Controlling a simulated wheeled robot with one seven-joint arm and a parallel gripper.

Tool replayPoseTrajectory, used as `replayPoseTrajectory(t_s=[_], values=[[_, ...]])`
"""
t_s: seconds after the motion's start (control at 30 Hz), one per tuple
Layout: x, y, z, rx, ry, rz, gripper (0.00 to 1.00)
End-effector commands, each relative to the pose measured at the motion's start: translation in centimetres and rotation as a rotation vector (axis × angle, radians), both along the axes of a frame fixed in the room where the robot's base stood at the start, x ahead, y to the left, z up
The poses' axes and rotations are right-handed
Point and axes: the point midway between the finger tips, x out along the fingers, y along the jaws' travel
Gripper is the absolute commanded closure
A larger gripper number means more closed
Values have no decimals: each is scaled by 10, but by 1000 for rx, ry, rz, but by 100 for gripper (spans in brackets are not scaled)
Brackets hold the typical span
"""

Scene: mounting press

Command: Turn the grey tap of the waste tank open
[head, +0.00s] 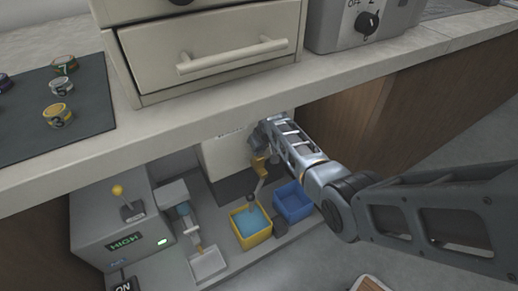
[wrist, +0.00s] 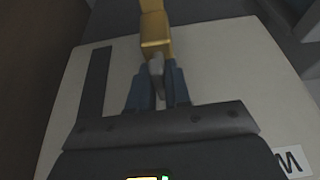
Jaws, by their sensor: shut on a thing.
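The pale waste tank (head: 226,152) stands under the counter, and its front fills much of the wrist view (wrist: 225,75). A brass-coloured tap body (wrist: 154,28) shows at the top of the wrist view, and in the head view (head: 260,166) just below my gripper. The grey tap lever (wrist: 156,68) lies between my blue fingertips. My gripper (wrist: 158,84) is shut on this lever. In the head view my gripper (head: 262,140) is at the tank's front, and the lever is too small to make out there.
A yellow bin (head: 239,239) with blue contents and a blue bin (head: 293,203) stand below the tap. A grey machine (head: 105,225) with a yellow-knobbed lever is at left. The counter edge (head: 200,122) runs above my gripper. A wooden panel (head: 350,130) is at right.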

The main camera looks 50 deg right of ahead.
Motion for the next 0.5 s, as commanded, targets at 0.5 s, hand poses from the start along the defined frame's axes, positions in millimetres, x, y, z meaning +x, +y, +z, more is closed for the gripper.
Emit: replayPoseTrajectory(t_s=[0.5], values=[[0,0,0,0,1,0,61]])
